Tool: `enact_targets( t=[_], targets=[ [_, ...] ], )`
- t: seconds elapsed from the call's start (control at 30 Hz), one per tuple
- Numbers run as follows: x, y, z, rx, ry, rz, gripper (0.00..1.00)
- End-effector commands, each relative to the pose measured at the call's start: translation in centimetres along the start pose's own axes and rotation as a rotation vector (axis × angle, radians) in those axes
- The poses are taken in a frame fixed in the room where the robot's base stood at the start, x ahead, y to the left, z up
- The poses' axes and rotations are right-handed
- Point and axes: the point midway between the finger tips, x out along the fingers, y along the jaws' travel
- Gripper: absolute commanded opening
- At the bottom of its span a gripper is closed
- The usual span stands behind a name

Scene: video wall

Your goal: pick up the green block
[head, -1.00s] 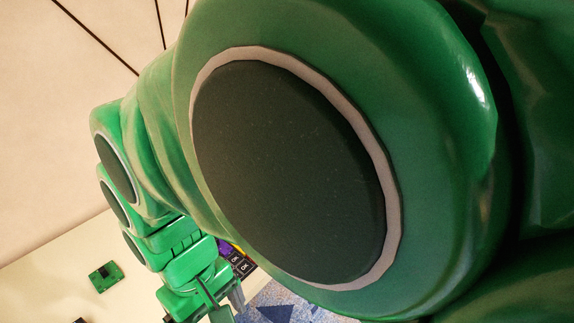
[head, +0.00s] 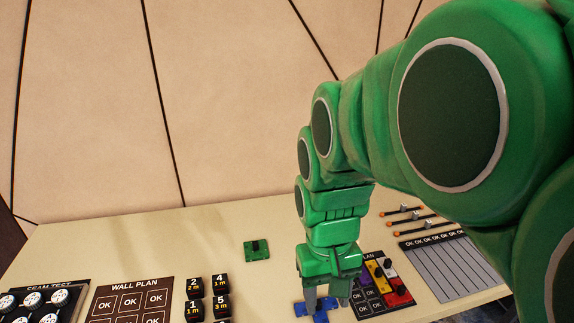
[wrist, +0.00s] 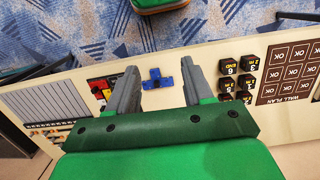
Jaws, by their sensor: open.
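A green block (head: 257,252) with a dark raised part on top lies on the table, left of my arm in the head view. I cannot make it out in the wrist view. My gripper (head: 327,300) points down over the table, to the right of the green block and nearer the front. In the wrist view its two grey fingers (wrist: 159,70) are apart with nothing held. A blue piece (wrist: 157,79) lies on the table in the gap seen between the fingertips. It is partly hidden by the fingers in the head view (head: 312,308).
Black numbered cubes (head: 194,310) stand left of my gripper, beside the wall plan board (head: 107,303). Red, yellow and white pieces (head: 389,281) lie on a board to the right, near a slotted panel (head: 440,273). The table around the green block is clear.

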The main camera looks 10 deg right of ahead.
Motion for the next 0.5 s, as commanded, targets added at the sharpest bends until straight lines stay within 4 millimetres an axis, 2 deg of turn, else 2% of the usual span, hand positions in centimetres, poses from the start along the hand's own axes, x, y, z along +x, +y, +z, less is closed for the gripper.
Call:
enact_targets(
  t=[0.03, 0.5],
  targets=[
    [-0.2, -0.1, -1.4, -0.001, 0.003, -0.001, 0.51],
    [-0.4, -1.2, -12.8, 0.008, 0.032, 0.003, 0.51]
  ],
)
